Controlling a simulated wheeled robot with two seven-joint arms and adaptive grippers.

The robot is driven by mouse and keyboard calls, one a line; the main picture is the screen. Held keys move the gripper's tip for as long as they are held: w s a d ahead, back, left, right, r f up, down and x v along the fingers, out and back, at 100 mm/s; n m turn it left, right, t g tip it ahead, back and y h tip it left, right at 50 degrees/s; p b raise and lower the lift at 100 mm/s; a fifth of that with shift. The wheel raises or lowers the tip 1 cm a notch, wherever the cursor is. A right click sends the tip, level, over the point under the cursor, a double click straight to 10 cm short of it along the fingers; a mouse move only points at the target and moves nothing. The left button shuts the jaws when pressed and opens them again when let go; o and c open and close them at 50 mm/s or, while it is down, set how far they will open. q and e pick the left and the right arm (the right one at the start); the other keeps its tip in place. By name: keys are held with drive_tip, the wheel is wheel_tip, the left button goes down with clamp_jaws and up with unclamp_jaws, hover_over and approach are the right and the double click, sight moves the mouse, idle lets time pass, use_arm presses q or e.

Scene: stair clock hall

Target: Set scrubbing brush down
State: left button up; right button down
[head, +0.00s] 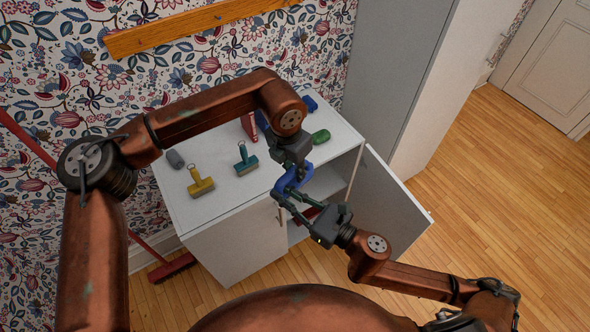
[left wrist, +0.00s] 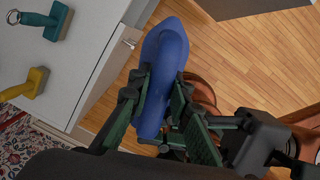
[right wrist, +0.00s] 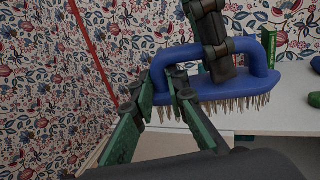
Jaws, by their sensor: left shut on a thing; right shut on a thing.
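The blue scrubbing brush (head: 286,182) has a loop handle and pale bristles, which show pointing down in the right wrist view (right wrist: 235,92). It is held in the air in front of the white cabinet's top (head: 215,211). My left gripper (head: 293,169) is shut on it from above; the left wrist view shows the fingers on both sides of the blue body (left wrist: 167,60). My right gripper (head: 282,194) is also shut on it, at one end of the handle, from the front right. The fingers hide parts of the brush.
The cabinet's right door (head: 385,205) hangs open. A red broom (head: 172,268) is at the left.

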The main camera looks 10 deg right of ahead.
drive_tip(key=c, duration=1.8)
unclamp_jaws()
drive_tip(key=shift+s+d, duration=0.1)
drive_tip(key=shift+d, duration=0.05)
